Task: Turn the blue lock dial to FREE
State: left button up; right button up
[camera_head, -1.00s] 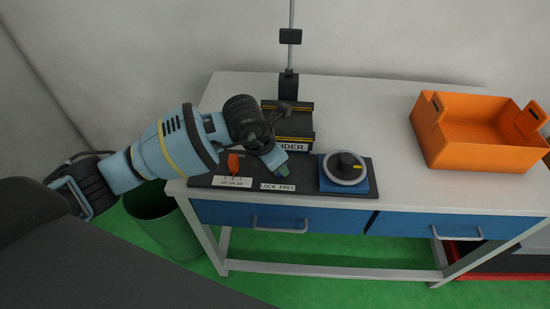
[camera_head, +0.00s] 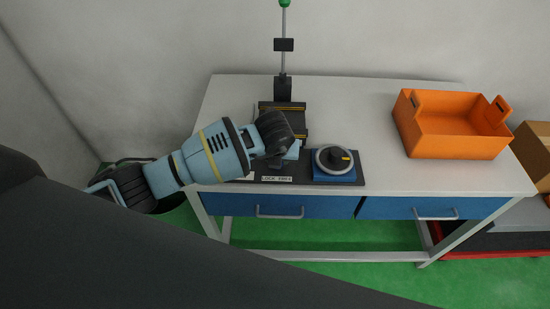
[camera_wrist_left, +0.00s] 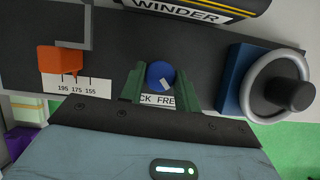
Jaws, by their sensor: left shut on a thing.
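The blue lock dial (camera_wrist_left: 159,74) is a small round knob on the dark panel (camera_wrist_left: 205,50), with a white mark on its face pointing toward the lower right. Its white LOCK FREE label (camera_wrist_left: 167,101) lies just below it in the left wrist view, the first letters hidden. My left gripper (camera_wrist_left: 158,84) has its two green fingers on either side of the dial, shut on it. In the head view my left gripper (camera_head: 284,164) is over the panel and hides the dial; the label (camera_head: 277,179) shows below it. My right gripper is not in view.
A grey handwheel (camera_head: 334,160) on a blue base stands right of the dial. An orange pointer (camera_wrist_left: 59,60) over a number scale (camera_wrist_left: 78,86) is left of it. The black WINDER block (camera_wrist_left: 195,8) is behind. An orange bin (camera_head: 455,138) sits on the table's right side.

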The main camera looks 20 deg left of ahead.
pick_arm(q)
jog(key=shift+n, duration=0.5)
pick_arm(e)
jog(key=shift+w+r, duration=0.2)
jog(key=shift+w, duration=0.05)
pick_arm(q)
jog(key=o, duration=0.8)
jog(key=shift+c, duration=0.2)
jog(key=shift+o, duration=1.1)
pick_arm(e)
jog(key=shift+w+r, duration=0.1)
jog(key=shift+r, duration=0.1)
pick_arm(q)
jog(key=p+v, duration=0.1)
jog(key=v, duration=0.6)
jog(key=shift+d+r, duration=0.15)
jog(key=shift+r, duration=0.25)
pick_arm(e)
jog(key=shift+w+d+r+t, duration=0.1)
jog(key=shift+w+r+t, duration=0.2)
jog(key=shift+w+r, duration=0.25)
pick_arm(q)
jog(key=shift+s+f, duration=0.1)
jog(key=shift+s, duration=0.05)
